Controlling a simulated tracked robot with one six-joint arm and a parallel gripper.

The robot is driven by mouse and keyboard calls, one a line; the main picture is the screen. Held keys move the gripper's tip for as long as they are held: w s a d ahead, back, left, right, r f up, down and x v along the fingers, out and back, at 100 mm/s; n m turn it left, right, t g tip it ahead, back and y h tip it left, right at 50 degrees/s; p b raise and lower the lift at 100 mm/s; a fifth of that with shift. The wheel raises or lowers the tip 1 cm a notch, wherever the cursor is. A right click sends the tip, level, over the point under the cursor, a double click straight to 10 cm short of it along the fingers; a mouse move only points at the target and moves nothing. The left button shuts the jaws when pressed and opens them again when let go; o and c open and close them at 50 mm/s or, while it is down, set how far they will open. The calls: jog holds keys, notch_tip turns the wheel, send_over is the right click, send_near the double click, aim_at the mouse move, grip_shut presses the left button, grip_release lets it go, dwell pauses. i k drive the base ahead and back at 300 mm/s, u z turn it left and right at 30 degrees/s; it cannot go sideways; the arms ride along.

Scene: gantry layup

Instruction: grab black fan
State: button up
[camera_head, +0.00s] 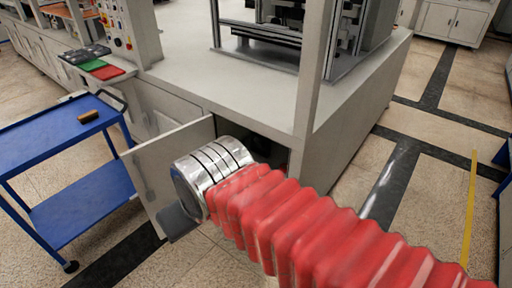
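I see no black fan that I can make out in the head view. My arm, in a red ribbed sleeve with a silver banded joint, reaches from the lower right toward an open cabinet door (170,160). No gripper fingers show; the silver joint hides what lies beyond it. A grey piece (180,222) shows below the joint, and I cannot tell what it belongs to. The dark cabinet opening (268,150) is partly covered by my arm, and its contents cannot be made out.
A blue two-shelf cart (55,133) with a small brown item (88,116) stands at left. The large pale machine base (345,125) rises behind my arm. Green (92,65) and red (108,73) pads lie by the control panel (116,25). Floor at right is open.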

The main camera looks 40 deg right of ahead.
aim_at(257, 144)
jog(key=z, duration=0.05)
jog(key=i, duration=1)
jog(key=u, duration=0.05)
